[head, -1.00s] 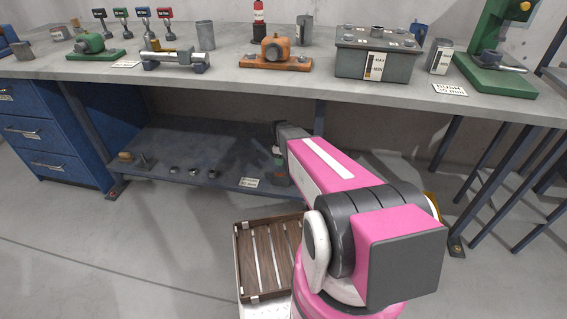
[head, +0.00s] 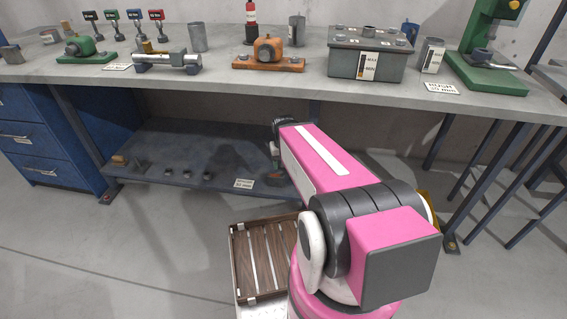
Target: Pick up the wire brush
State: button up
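I cannot pick out the wire brush with certainty. A small brown object (head: 119,160) lies at the left end of the lower shelf (head: 185,150), too small to identify. My arm reaches forward over the floor toward the right part of that shelf. My gripper (head: 273,160) is at the arm's far end, near the shelf's front edge and mostly hidden behind my own pink forearm. Its fingers do not show clearly, and neither does anything between them.
Several small dark parts (head: 187,173) sit on the lower shelf. The grey workbench (head: 215,67) above carries a green vise (head: 82,47), an orange unit (head: 268,52) and a battery-like box (head: 367,54). Blue drawers (head: 45,150) stand left. A slatted wooden tray (head: 262,262) is beside my arm.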

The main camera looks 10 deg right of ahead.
aim_at(119, 161)
jog(key=u, duration=1.35)
jog(key=k+j, duration=0.4)
jog(key=j, duration=0.15)
jog(key=i+j+z, duration=0.3)
jog(key=i+j, duration=0.55)
jog(key=i, duration=0.55)
jog(key=i+j+z, duration=0.3)
jog(key=i+j, duration=0.9)
jog(key=i, duration=0.1)
